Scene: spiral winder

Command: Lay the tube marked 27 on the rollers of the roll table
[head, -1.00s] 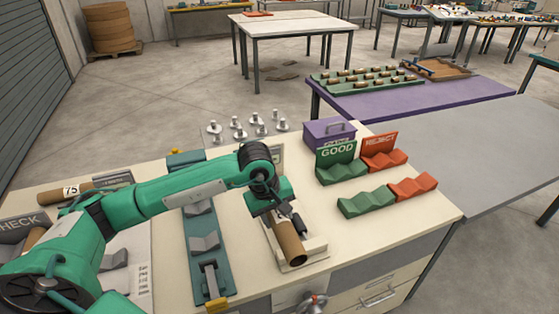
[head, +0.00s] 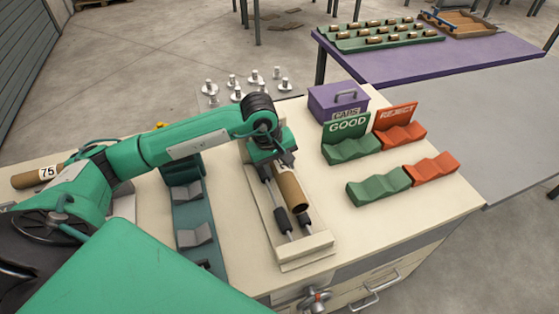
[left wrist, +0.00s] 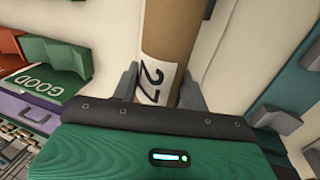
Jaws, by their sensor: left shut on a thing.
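The tube marked 27 (head: 292,190) is a brown cardboard tube. Its label and number show in the left wrist view (left wrist: 157,83). My left gripper (head: 274,160) is shut on it, with one grey finger on each side of the tube. The tube is over the roll table (head: 308,247), lengthwise with the dark rollers (head: 281,217) and to the right of the left one. The near ends of both rollers show in front of it. I cannot tell whether the tube touches the rollers. The gripper hides its far end. My right gripper is not in view.
A tube marked 75 (head: 38,177) lies at the left. A teal fixture with grey V-blocks (head: 195,237) stands left of the roll table. Right are the green GOOD rack (head: 350,148), red REJECT rack (head: 399,135) and purple CAPS box (head: 330,103). Metal plugs (head: 254,76) stand behind.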

